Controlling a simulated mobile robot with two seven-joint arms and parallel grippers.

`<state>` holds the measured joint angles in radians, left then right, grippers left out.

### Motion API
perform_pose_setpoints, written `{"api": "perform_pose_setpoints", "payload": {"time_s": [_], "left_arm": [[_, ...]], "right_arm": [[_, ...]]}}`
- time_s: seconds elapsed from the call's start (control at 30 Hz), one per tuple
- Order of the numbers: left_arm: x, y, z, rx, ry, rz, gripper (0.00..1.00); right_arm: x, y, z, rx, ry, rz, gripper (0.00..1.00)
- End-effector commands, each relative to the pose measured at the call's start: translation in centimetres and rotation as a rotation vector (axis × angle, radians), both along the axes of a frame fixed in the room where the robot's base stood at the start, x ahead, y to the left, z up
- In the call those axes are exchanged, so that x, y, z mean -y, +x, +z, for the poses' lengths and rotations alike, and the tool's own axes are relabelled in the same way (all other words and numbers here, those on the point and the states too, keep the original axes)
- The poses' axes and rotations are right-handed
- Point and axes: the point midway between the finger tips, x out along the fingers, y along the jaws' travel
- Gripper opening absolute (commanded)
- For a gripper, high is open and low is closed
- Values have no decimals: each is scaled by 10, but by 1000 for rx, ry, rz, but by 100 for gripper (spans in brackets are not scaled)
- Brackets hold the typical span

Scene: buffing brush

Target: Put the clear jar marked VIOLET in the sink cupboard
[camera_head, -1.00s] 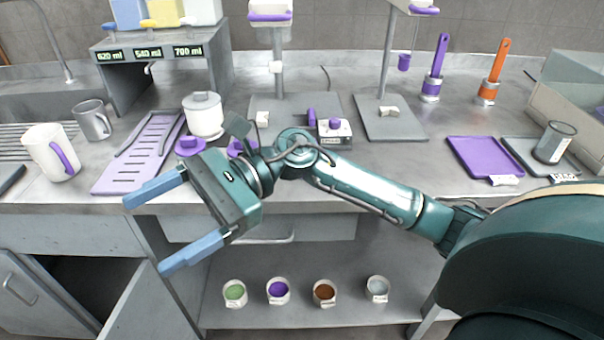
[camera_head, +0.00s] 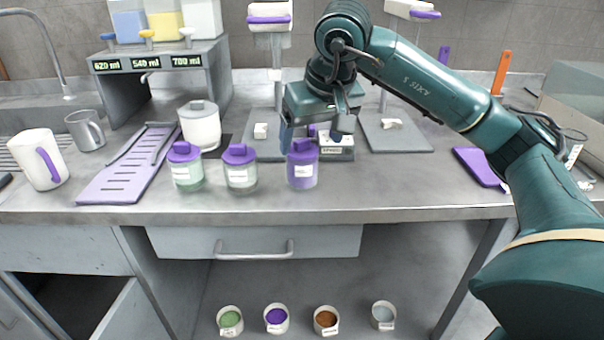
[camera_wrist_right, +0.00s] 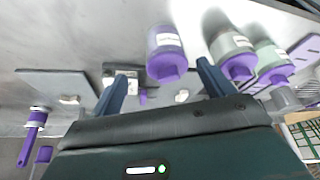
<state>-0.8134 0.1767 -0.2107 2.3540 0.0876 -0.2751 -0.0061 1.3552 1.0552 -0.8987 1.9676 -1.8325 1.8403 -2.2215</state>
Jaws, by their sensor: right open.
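Three clear jars with purple lids stand in a row on the counter: one with green contents (camera_head: 188,172), one with pale contents (camera_head: 240,175) and one with violet contents (camera_head: 302,172). Their white labels are too small to read. The violet-filled jar also shows in the right wrist view (camera_wrist_right: 163,42), beyond and between the fingers. My right gripper (camera_head: 315,132) points down just behind this jar, open and empty, with its left finger partly behind the lid. The sink cupboard (camera_head: 72,288) at lower left is open and dark inside. My left gripper is not in view.
A small labelled box (camera_head: 337,148) sits behind the gripper. Open cups of powder (camera_head: 276,318) stand on the lower shelf.

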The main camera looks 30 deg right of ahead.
Motion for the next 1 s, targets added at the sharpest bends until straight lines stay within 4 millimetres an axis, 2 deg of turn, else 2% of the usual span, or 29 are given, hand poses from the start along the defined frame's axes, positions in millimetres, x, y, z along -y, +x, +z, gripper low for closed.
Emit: {"api": "perform_pose_setpoints", "payload": {"time_s": [0.03,0.1,0.37,0.6,0.93,1.0], "left_arm": [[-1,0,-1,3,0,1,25],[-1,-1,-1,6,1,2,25],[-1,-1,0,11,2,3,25],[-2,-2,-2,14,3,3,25],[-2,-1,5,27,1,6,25],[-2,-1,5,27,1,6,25]], "right_arm": [[1,3,-10,-5,0,-1,81],[1,7,-18,-3,1,-2,81],[-1,16,-36,-3,2,1,81],[-3,34,-66,-3,3,-1,81],[-3,37,-72,0,3,0,81],[-3,37,-72,0,3,0,75]]}}
